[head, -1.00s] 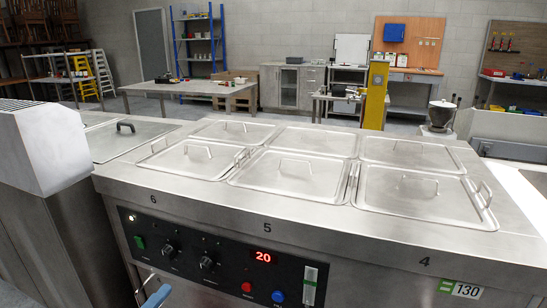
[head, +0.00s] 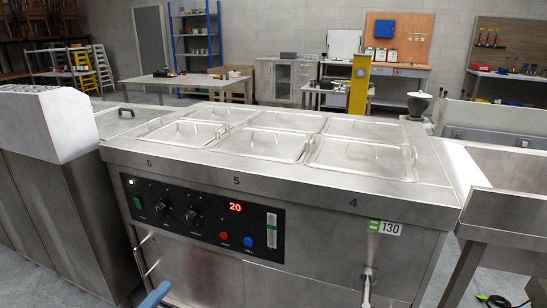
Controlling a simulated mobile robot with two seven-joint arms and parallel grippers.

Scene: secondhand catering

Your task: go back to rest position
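Neither of my grippers shows in the head view, so their state and whatever they may hold are hidden. The task line names no object. In front of me stands a steel bain-marie counter (head: 300,182) with several lidded pans set in its top. Its black control panel (head: 205,221) shows a red 20, with knobs and buttons. A blue rod-like piece (head: 156,294) shows at the bottom edge; I cannot tell what it belongs to.
A steel sink unit (head: 505,215) stands to the right, with a cable on the floor (head: 425,290) beside it. Another steel unit (head: 45,125) adjoins at left. A yellow post (head: 359,85), a table (head: 185,82) and workbenches are behind. Some floor shows at bottom right.

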